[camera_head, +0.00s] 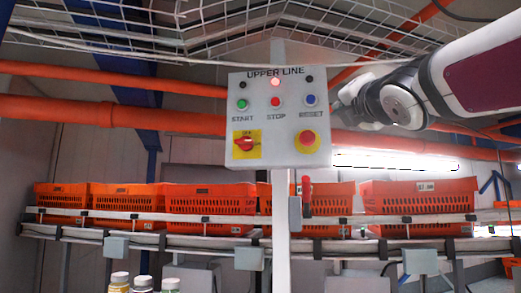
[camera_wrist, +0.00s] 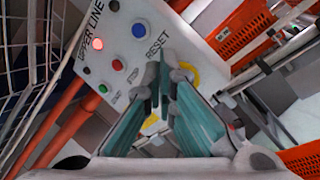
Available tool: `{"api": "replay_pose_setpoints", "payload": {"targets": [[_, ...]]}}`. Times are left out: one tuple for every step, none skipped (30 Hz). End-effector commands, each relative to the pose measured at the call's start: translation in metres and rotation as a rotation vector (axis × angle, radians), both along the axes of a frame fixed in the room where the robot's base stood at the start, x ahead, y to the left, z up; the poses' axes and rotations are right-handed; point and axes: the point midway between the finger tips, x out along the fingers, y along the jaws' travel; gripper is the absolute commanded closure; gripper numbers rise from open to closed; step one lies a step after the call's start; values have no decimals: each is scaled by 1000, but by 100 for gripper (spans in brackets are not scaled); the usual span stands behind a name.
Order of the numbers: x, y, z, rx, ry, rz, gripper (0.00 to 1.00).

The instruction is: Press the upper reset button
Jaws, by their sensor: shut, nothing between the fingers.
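The grey control box (camera_head: 262,98), labelled UPPER LINE, stands on a white post in the head view. Its blue reset button (camera_head: 310,99) sits at the right of the button row, and it also shows in the wrist view (camera_wrist: 138,30). The red stop button (camera_head: 276,101) and green start button (camera_head: 242,104) are to its left. A lit red lamp (camera_head: 275,82) is above them. My gripper (camera_head: 343,108) is just right of the box, near the reset button. In the wrist view its fingers (camera_wrist: 160,75) are together and empty, pointing at the panel below the reset button.
A red emergency knob (camera_head: 307,139) on yellow and a red rotary switch (camera_head: 246,144) are lower on the box. Orange totes (camera_head: 418,196) line a conveyor (camera_head: 200,231) behind. Wire mesh trays (camera_head: 210,22) and orange pipes (camera_head: 110,115) run overhead and behind.

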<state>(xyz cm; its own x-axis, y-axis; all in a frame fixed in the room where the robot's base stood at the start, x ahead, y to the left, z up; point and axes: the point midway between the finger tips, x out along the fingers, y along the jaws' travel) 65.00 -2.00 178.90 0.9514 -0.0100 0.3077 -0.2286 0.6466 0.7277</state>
Motion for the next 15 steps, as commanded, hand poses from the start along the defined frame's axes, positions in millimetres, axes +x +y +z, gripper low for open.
{"api": "replay_pose_setpoints", "payload": {"targets": [[11,5,14,-116,-59,-10,100],[13,9,25,-190,-97,-18,100],[16,15,37,-283,-143,-30,100],[17,19,45,-345,-177,-39,100],[19,23,52,-406,-207,-50,100],[19,28,61,-477,-246,-63,100],[20,31,66,-526,-271,-74,100],[20,34,71,-568,-294,-84,100],[20,38,76,-619,-322,-95,100],[20,40,79,-649,-338,-103,100],[20,42,82,-675,-354,-109,100],[20,44,85,-704,-368,-118,100],[20,45,86,-718,-376,-121,100],[20,46,87,-731,-382,-125,100],[19,47,89,-742,-390,-127,100]]}}
